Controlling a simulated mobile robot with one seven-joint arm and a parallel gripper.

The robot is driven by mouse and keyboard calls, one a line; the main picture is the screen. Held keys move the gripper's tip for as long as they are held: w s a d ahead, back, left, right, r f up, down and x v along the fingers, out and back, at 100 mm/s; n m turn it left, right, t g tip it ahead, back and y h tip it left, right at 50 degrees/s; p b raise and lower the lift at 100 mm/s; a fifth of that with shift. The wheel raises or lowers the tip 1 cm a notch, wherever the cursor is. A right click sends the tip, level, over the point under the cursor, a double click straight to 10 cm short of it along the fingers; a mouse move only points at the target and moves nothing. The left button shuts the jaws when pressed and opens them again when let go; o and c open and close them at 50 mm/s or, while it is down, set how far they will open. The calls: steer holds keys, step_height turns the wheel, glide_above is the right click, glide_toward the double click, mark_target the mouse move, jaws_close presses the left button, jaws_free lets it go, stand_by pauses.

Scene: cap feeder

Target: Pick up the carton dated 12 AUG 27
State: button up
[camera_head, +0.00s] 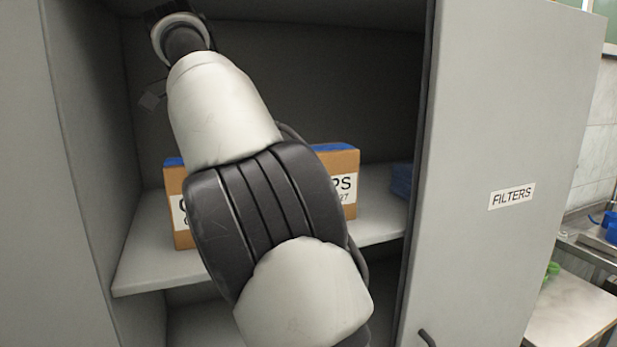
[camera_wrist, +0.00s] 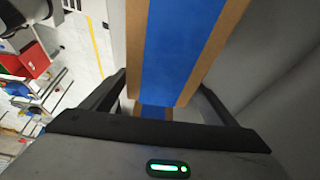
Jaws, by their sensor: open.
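Brown cardboard with blue tape along the top shows on the cabinet shelf in the head view, on both sides of my arm. A left part (camera_head: 182,235) carries a label starting with "C"; a right part (camera_head: 345,165) carries a label ending in "PS" and "27". My arm hides the middle, so I cannot tell whether this is one carton or two, nor read a full date. In the wrist view a blue-taped carton (camera_wrist: 182,45) reaches down to between the fingers of my open gripper (camera_wrist: 160,92). Contact cannot be told. The gripper is mostly hidden in the head view.
The shelf (camera_head: 375,215) sits inside a grey cabinet with side walls close by. An open door (camera_head: 500,130) labelled FILTERS stands at the right. A blue item (camera_head: 401,180) lies at the shelf's right end. A red bin (camera_wrist: 33,60) is outside.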

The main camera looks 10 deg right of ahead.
steer(key=w+d+f, duration=0.1)
steer(key=d, duration=0.3)
steer(key=d+f+b, duration=0.1)
steer(key=d+f, duration=0.1)
steer(key=d, duration=0.2)
steer(key=w+d+f, duration=0.1)
steer(key=d, duration=0.4)
steer(key=shift+w+f, duration=0.3)
steer(key=shift+r, duration=0.1)
steer(key=c, duration=1.4)
